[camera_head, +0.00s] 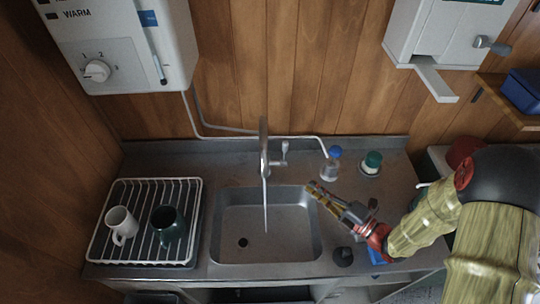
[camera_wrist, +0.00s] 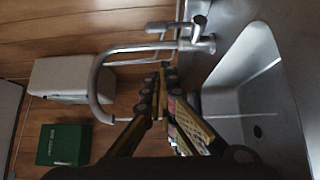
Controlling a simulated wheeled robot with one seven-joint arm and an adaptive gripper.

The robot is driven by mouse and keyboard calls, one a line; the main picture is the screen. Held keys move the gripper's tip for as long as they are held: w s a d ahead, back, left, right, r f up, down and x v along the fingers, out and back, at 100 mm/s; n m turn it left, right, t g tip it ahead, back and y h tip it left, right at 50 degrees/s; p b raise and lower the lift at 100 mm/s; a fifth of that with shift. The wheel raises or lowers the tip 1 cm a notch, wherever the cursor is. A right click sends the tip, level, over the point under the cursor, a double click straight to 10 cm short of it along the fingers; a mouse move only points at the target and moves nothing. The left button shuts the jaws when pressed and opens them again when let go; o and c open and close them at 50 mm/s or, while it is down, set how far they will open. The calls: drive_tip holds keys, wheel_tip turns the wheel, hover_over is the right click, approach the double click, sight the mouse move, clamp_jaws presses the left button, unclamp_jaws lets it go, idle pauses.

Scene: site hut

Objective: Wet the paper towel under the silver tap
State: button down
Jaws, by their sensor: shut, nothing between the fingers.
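The silver tap (camera_head: 264,155) stands behind the steel sink (camera_head: 225,225), its spout over the basin. A thin pale streak, seemingly running water, drops from the spout into the basin. In the wrist view, the curved tap (camera_wrist: 98,75) and its lever stand just past my fingertips. My gripper (camera_head: 312,188) is shut and empty, pointing toward the tap from the right, over the sink's back right corner. It also shows in the wrist view (camera_wrist: 160,78), beside the basin (camera_wrist: 265,85). I cannot make out a paper towel in either view.
A drying rack (camera_head: 95,245) with a white mug (camera_head: 121,225) and a dark mug (camera_head: 167,226) stands left. A blue-capped bottle (camera_head: 331,165) and a green-capped container (camera_head: 371,163) stand behind my gripper. A white heater (camera_head: 130,45) and a cranked box (camera_head: 440,35) hang above.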

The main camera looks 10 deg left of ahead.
sight(285, 154)
drive_tip(key=w+d+b+x, duration=0.1)
drive_tip(key=w+b+x, duration=0.1)
drive_tip(key=x, duration=1.1)
drive_tip(key=shift+w+d+r+n+b, duration=0.2)
drive_tip(key=shift+r+n+b, duration=0.1)
drive_tip(key=shift+b, duration=0.2)
drive_tip(key=shift+r, duration=0.1)
drive_tip(key=shift+w+a+r+p, duration=0.2)
drive_tip(key=shift+w+p, duration=0.5)
drive_tip(key=shift+p, duration=1)
drive_tip(key=shift+d, duration=0.1)
